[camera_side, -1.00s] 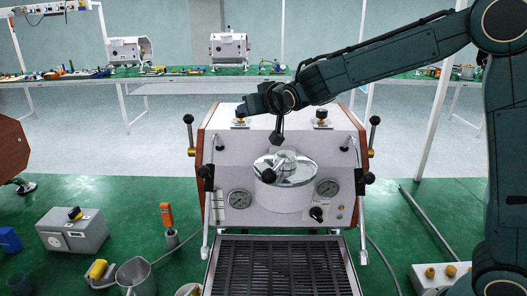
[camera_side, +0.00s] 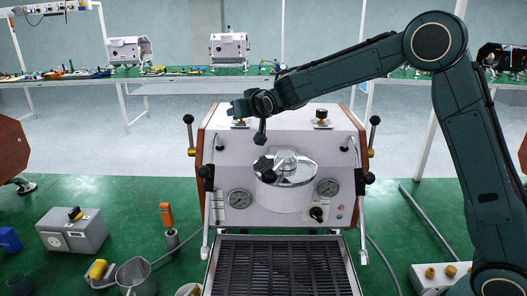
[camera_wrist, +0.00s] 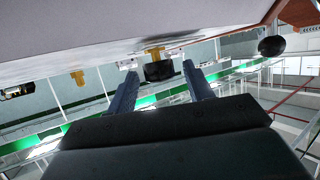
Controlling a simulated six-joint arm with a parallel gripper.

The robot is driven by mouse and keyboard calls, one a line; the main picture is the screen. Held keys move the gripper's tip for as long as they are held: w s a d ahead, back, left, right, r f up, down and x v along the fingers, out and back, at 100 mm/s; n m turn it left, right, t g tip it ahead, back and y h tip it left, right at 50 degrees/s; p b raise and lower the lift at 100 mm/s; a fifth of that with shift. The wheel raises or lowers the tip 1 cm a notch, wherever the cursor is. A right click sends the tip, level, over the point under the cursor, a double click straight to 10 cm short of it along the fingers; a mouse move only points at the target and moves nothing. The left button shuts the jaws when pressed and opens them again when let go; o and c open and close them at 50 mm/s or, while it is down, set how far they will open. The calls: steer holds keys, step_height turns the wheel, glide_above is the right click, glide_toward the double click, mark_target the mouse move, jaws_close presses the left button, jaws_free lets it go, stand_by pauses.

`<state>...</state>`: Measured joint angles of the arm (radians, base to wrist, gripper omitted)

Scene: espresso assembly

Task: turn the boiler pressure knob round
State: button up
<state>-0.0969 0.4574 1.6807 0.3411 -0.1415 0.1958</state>
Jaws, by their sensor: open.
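A knob with a dark top and a brass base (camera_side: 239,124) stands on the top left of the white espresso machine (camera_side: 280,135). My gripper (camera_side: 237,108) is at this knob from above and hides most of it in the side view. In the wrist view the dark knob top (camera_wrist: 158,73) lies between the tips of my two open fingers (camera_wrist: 160,69). A gap shows on each side of it, so neither finger appears to touch it. No label is readable, so I cannot confirm by marking that this is the boiler pressure knob.
A second, similar knob (camera_side: 321,117) stands on the machine's top right. Black-balled levers (camera_side: 188,119) rise at both sides. The round chrome group head (camera_side: 285,168) is at the front, with gauges (camera_side: 239,198) below. A grey box (camera_side: 73,231) stands at left.

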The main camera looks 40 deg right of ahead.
steer(key=c, duration=1)
steer(key=shift+d+n+y, duration=0.15)
steer(key=shift+n+y, duration=0.55)
steer(key=shift+y, duration=0.2)
steer(key=shift+d+n+y, duration=0.1)
steer(key=shift+n+y, duration=0.5)
steer(key=shift+y, duration=0.1)
steer(key=o, duration=1)
